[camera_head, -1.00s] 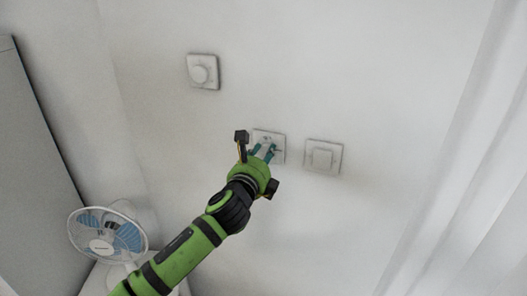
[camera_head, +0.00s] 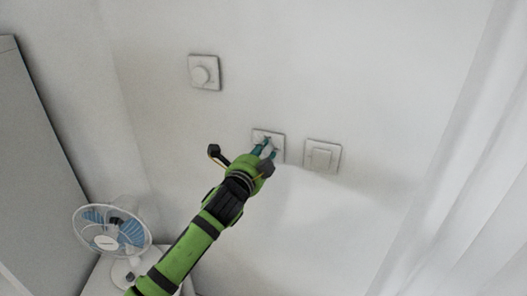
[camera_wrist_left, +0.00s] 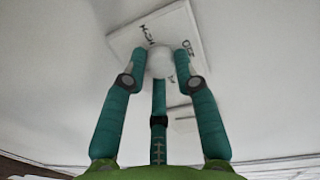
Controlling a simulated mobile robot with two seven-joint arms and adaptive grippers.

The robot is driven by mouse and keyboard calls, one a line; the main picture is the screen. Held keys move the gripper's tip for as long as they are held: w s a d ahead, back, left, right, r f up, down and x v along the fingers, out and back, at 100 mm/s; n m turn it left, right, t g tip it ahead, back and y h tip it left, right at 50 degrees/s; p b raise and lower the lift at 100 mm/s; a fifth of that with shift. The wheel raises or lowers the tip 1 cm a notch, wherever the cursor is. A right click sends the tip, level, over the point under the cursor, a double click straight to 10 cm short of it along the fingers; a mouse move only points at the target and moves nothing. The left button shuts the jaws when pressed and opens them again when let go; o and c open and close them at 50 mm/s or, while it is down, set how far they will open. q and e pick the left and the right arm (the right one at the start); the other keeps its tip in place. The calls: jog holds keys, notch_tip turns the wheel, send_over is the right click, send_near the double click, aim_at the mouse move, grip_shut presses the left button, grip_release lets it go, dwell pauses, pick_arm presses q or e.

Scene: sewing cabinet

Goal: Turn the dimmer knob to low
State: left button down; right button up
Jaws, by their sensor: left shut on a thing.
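The dimmer is a square white plate (camera_head: 270,133) on the wall, the middle one of three fittings. In the left wrist view its plate (camera_wrist_left: 133,37) carries dark lettering; "OFF" and what looks like "HIGH" show, and other marks are partly hidden. Its round white knob (camera_wrist_left: 160,65) sits between the teal fingers. My left gripper (camera_head: 267,149) is at the plate, shut on the knob, with fingers around its sides. The knob's pointer cannot be made out. My right gripper is not in view.
A plate with a square switch (camera_head: 321,157) is close on the right. A fan (camera_head: 110,230) stands at lower left. A pale curtain (camera_head: 470,180) hangs at right.

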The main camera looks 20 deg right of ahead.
pick_arm(q)
jog(key=n, duration=0.4)
jog(key=shift+r, duration=0.15)
jog(key=n, duration=0.4)
jog(key=shift+n+h, duration=0.3)
jog(key=shift+h, duration=0.1)
jog(key=n, duration=0.5)
jog(key=shift+a+f+g, duration=0.1)
jog(key=shift+f+g, duration=0.1)
jog(key=shift+g, duration=0.1)
jog(key=n+b, duration=0.1)
jog(key=n, duration=0.3)
jog(key=shift+f+n+h, duration=0.1)
jog(key=shift+n+h, duration=0.3)
jog(key=c, duration=1)
grip_release()
jog(key=shift+o, duration=0.2)
